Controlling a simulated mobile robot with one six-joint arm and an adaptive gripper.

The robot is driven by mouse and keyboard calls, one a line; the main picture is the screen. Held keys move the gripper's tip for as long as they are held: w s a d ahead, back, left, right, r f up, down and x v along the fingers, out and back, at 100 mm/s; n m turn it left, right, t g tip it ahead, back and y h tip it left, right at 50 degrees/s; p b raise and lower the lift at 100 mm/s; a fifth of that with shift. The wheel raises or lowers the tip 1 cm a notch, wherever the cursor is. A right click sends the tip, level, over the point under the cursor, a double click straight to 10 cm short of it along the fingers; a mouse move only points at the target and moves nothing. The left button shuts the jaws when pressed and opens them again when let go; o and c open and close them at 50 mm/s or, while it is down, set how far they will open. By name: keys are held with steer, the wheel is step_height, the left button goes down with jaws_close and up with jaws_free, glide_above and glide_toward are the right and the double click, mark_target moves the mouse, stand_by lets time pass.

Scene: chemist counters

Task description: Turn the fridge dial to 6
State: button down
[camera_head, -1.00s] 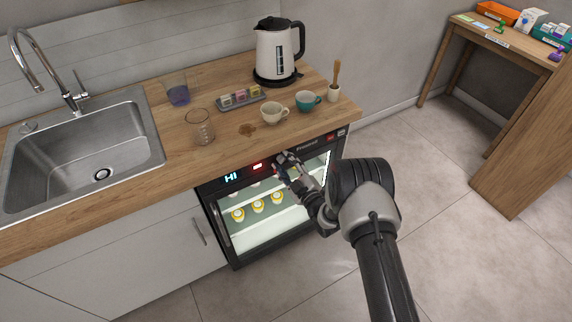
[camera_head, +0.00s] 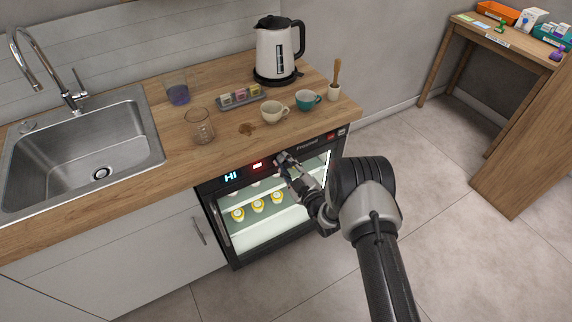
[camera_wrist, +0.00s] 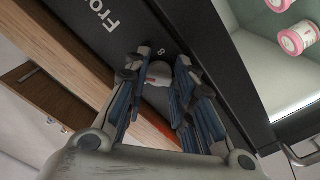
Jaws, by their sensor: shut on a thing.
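The small fridge (camera_head: 222,226) sits under the counter with its glass door shut and lit inside. Its dark top panel has a display (camera_head: 231,176) reading "HI" and a small red readout. My gripper (camera_head: 281,160) is at this panel, right of the red readout. In the wrist view, my gripper (camera_wrist: 161,76) is shut on the pale dial (camera_wrist: 158,73), with fingers on either side of it. A printed mark that looks like "8" (camera_wrist: 160,50) shows beside the dial. The other marks and the dial's pointer are hidden or too small to read.
The wooden counter edge (camera_head: 178,187) runs just above the panel. Cups, a beaker (camera_head: 200,127) and a kettle (camera_head: 275,52) stand on the counter. Yellow-and-white jars (camera_head: 257,206) stand inside the fridge.

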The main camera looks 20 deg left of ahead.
steer(key=m+b, duration=0.1)
steer(key=m, duration=0.2)
steer(key=shift+f, duration=0.1)
steer(key=shift+s+a+m, duration=0.1)
steer(key=shift+s+m, duration=0.05)
steer(key=shift+m, duration=2.05)
steer(key=c, duration=1.3)
jaws_free()
steer(key=shift+c, duration=0.2)
steer(key=v, duration=1.2)
